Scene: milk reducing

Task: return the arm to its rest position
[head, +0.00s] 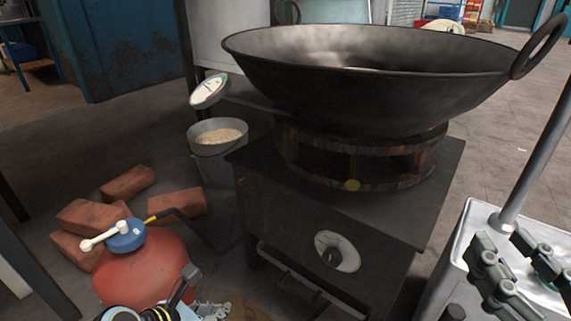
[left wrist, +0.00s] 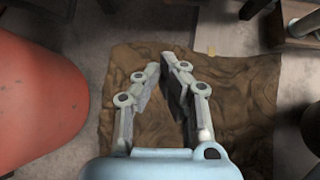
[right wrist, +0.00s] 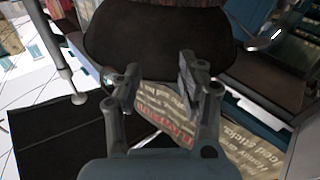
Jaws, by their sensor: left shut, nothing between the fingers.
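My left gripper (left wrist: 163,72) is shut, its fingertips drawn together with nothing between them, above a brown crumpled cloth (left wrist: 240,95). In the head view my left gripper (head: 208,311) shows only partly at the bottom edge, just right of the red gas cylinder (head: 145,268). My right gripper (right wrist: 158,80) is open and empty, its fingers apart. In the head view my right gripper (head: 515,262) is at the lower right, above a pale metal surface. Both arms are mostly out of the head view.
A large dark wok (head: 370,90) sits on a burner ring over a dark stove (head: 330,220). A bucket of grain-like contents (head: 217,136) stands left of it. Red bricks (head: 128,183) lie behind the cylinder.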

